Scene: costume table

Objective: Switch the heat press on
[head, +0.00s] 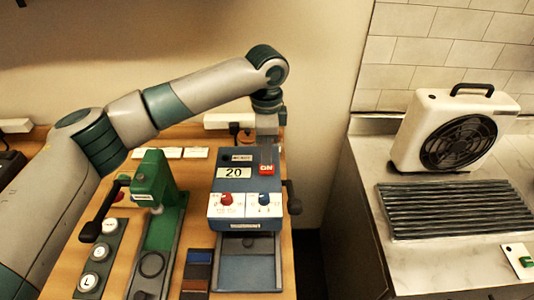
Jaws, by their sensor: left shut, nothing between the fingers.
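The heat press (236,185) is a blue box on the wooden table, with a display reading 20 (234,172). Its white front panel carries a red knob (227,199) and a blue knob (264,199). A red switch (266,169) marked ON sits on the right of its top face. My left gripper (267,148) points down just above this switch at the back of the press. It is shut with nothing in it. Whether its tips touch the press or switch I cannot tell. My right gripper is not in view.
A green hand press (155,185) with a black lever stands left of the heat press, beside a strip of round lettered pieces (96,253). A power strip (230,121) lies behind. On the right counter are a white fan (452,130) and a dark grille (456,210).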

